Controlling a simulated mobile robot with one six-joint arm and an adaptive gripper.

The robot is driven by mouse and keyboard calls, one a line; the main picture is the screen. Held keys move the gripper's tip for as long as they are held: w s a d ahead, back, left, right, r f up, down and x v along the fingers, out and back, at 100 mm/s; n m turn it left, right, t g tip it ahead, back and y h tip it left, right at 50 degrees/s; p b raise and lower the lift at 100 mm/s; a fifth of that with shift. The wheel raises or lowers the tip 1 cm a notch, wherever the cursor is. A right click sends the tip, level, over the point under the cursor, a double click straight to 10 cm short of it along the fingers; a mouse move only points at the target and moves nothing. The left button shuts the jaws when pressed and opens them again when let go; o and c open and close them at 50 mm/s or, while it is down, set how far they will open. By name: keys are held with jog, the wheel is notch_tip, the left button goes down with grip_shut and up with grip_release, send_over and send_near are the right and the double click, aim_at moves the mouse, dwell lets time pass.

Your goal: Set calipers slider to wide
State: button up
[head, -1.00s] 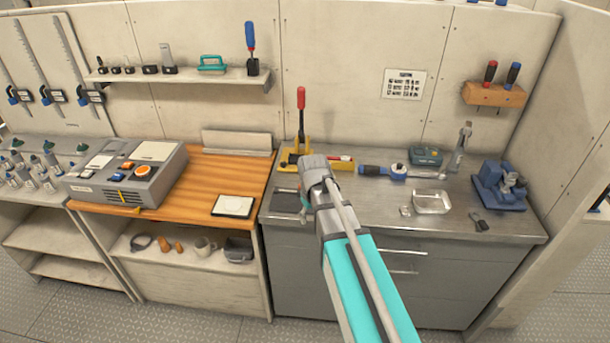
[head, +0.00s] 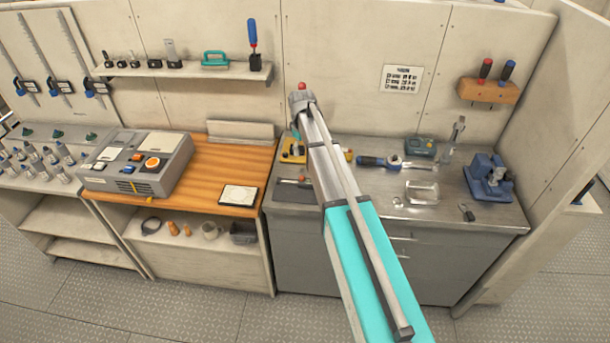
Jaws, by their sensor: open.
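Three long upright grey bars with dark and blue sliders hang on the left wall panel. They look most like the calipers, though I cannot be sure: a left one (head: 27,88), a middle one (head: 62,88) and a right one (head: 97,90). The sliders sit low on the bars. My gripper (head: 297,128) is at the far end of my raised arm, over the left part of the metal bench, far to the right of these bars. It is open, and its fingers are mostly hidden behind the wrist. No held object shows.
A grey control box (head: 140,165) and a white-topped pad (head: 240,195) sit on the wooden counter. The metal bench (head: 385,210) holds a red-knobbed yellow tool (head: 293,150), a blue-handled wrench (head: 375,161), a clear tray (head: 421,192) and a blue vise (head: 488,178). A shelf (head: 180,72) holds small tools.

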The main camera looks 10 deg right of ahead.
aim_at(302, 178)
jog(key=shift+f, duration=0.25)
notch_tip(302, 178, down, 13)
jog(key=b, duration=1.3)
jog(key=shift+f+b, duration=0.2)
jog(key=shift+b, duration=0.2)
grip_shut()
dwell(0.3)
